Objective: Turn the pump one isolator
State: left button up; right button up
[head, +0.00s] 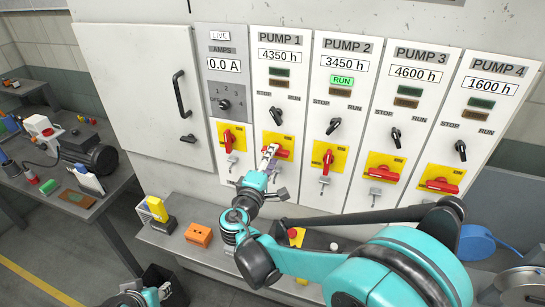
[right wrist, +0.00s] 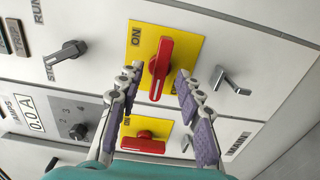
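The pump one isolator is a red handle (head: 283,154) on a yellow plate under the PUMP 1 label (head: 280,39). The handle lies roughly level across its plate and is partly hidden by my right gripper in the head view. My right gripper (head: 268,160) is open in front of it. In the right wrist view the red handle (right wrist: 160,68) shows between the two spread fingers (right wrist: 158,78), with a gap on each side. I cannot tell how deep the fingertips reach. Part of my left gripper (head: 162,292) shows at the bottom left, its fingers unclear.
The incomer isolator (head: 230,139) is close on the left, with its handle upright. The pump two isolator (head: 328,160) is on the right, also upright, and its RUN lamp is lit green. Small metal hasps stick out below the plates. A ledge below holds an orange block (head: 198,235).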

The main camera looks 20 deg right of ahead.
jog(key=shift+s+a, duration=0.2)
jog(key=shift+s, duration=0.1)
jog(key=v, duration=0.6)
dwell(0.4)
dwell(0.4)
jog(key=s+d+f+m+g+y+b, duration=0.2)
jog(key=s+f+b, duration=0.1)
jog(key=s+f, duration=0.2)
jog(key=s+d+f+m+g+y+b, duration=0.2)
jog(key=s+d+f+m+g+b, duration=0.1)
jog(key=f, duration=0.6)
jog(key=s+d+f+m+g+y+b, duration=0.2)
jog(key=s+f+b, duration=0.3)
jog(key=f, duration=0.3)
jog(key=shift+s+d+m+g, duration=0.3)
jog(key=shift+s+d+m, duration=0.2)
jog(key=shift+s+d, duration=0.3)
jog(key=s+a+f+m+y+b, duration=0.2)
jog(key=s+a+f+m+y, duration=0.1)
jog(key=s+a, duration=0.1)
jog(key=shift+s+f+y+b, duration=0.4)
